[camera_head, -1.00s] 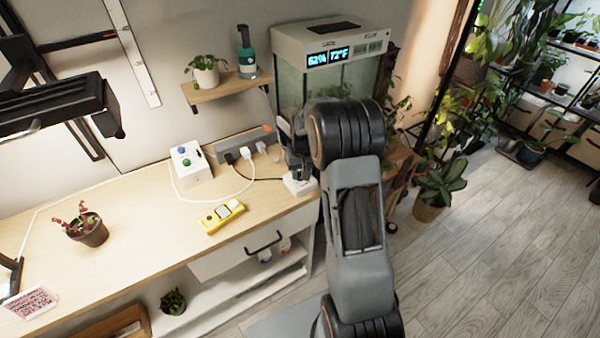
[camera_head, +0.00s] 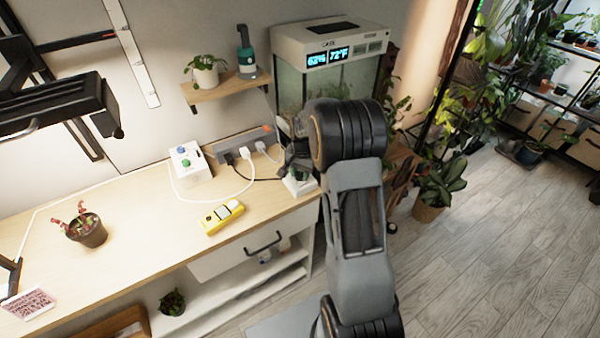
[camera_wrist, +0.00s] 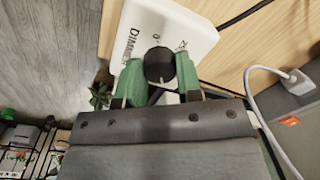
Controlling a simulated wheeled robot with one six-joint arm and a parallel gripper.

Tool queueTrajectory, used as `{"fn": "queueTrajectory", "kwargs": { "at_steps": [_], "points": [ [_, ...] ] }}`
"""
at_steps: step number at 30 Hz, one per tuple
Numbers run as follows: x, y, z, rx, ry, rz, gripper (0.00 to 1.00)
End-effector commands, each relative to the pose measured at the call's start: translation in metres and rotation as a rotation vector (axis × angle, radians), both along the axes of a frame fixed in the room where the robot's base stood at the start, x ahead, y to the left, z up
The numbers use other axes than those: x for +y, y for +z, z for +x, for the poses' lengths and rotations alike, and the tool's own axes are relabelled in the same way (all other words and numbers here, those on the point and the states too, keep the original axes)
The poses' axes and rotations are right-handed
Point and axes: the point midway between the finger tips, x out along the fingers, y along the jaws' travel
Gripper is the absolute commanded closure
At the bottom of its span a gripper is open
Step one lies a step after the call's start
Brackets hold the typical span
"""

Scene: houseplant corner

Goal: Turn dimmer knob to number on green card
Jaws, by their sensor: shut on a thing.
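The dimmer is a small white box (camera_wrist: 172,28) lettered "DIMMER", at the right end of the wooden bench; it also shows in the head view (camera_head: 302,185). Its round black knob (camera_wrist: 159,63) stands on the top face. My gripper (camera_wrist: 158,76) has green finger pads on both sides of the knob and is shut on it. In the head view my gripper (camera_head: 298,166) is over the dimmer and hides the knob. The numbers around the knob are mostly covered or too small to read. I cannot make out a green card in these frames.
Near the dimmer are a power strip (camera_head: 243,143) with plugs and cables, a white box with blue and green knobs (camera_head: 189,163), and a yellow device (camera_head: 222,217). A glass tank (camera_head: 335,85) stands behind. A pink-white card (camera_head: 28,303) and potted plant (camera_head: 86,230) are at left.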

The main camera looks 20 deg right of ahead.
Motion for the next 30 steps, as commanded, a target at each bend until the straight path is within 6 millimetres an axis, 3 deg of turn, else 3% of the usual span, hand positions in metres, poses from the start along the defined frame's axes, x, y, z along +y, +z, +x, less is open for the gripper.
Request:
{"fn": "queueTrajectory", "kwargs": {
  "at_steps": [17,18,25,30],
  "points": [
    [-0.0002,0.0009,0.0008,-0.004,-0.027,-0.001,0.91],
    [-0.0002,0.0009,0.0008,-0.004,-0.027,-0.001,0.65],
    [-0.0001,0.0005,0.0005,-0.002,-0.027,-0.001,0.43],
    [0.0000,0.0002,0.0003,-0.002,-0.027,-0.001,0.42]
  ]
}}
